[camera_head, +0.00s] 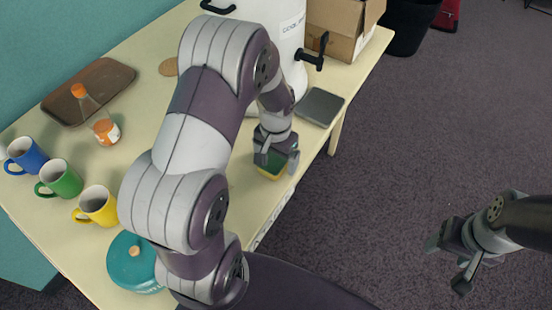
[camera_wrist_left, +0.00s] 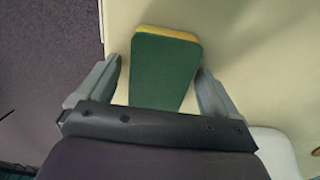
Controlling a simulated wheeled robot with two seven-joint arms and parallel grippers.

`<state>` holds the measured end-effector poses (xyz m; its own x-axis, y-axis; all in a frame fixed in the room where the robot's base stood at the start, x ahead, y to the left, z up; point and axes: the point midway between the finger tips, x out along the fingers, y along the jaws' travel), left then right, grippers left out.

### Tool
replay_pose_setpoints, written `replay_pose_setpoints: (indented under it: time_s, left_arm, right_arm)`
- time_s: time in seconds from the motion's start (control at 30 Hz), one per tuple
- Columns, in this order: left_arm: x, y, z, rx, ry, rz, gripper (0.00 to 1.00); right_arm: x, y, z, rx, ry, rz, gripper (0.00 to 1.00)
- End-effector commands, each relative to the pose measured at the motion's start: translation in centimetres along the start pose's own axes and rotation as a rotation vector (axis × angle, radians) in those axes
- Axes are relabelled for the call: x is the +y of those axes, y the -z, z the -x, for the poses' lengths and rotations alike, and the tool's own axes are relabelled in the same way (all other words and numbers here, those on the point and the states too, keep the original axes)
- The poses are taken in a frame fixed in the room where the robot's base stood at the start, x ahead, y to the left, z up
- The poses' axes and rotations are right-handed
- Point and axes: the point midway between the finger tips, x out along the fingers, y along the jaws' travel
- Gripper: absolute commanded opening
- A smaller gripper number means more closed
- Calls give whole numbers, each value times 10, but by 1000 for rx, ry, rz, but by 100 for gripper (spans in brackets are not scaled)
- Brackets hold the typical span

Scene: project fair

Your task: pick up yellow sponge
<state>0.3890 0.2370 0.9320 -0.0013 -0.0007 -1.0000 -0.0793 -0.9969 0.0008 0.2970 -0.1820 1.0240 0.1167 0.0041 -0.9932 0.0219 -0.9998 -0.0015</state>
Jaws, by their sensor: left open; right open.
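The sponge (camera_head: 271,170) lies on the pale yellow table near its right edge, with a green top and yellow below. It also shows in the left wrist view (camera_wrist_left: 164,68), green face toward the camera with a thin yellow rim along its far end. My left gripper (camera_head: 276,162) is open above the sponge in the head view, one finger to each side. In the left wrist view the two fingers stand left and right of the sponge's near part, with gaps. My right gripper (camera_head: 450,268) is open and empty over the grey floor.
A white dispenser (camera_head: 285,25) with a black tap, a grey pad (camera_head: 319,107) and a cardboard box (camera_head: 340,28) stand behind the sponge. Blue (camera_head: 25,156), green (camera_head: 60,179) and yellow (camera_head: 96,206) mugs, a teal pot (camera_head: 133,262), a bottle (camera_head: 100,122) and a brown tray (camera_head: 90,90) are left.

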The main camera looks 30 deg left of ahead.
Motion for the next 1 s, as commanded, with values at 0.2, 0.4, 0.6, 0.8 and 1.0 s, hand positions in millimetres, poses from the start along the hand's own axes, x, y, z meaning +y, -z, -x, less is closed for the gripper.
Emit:
replay_pose_setpoints:
  time_s: [0.2, 0.4, 0.6, 0.8, 1.0]
  left_arm:
    - [0, 0, 0, 0, 0, 0, 58]
    - [0, 0, 1, 0, 0, 0, 35]
    - [0, 0, 3, 2, 0, 0, 34]
    - [0, 1, 26, 5, 1, 1, 34]
    - [27, 3, 56, 4, 1, -6, 34]
  right_arm:
    - [0, 0, 0, 0, 0, 0, 61]
    - [0, 0, 0, 0, 0, 0, 61]
    - [0, 0, -1, 0, 0, 0, 61]
    - [0, 0, -3, 0, 0, 0, 61]
    - [0, -1, -9, 0, 0, 0, 61]
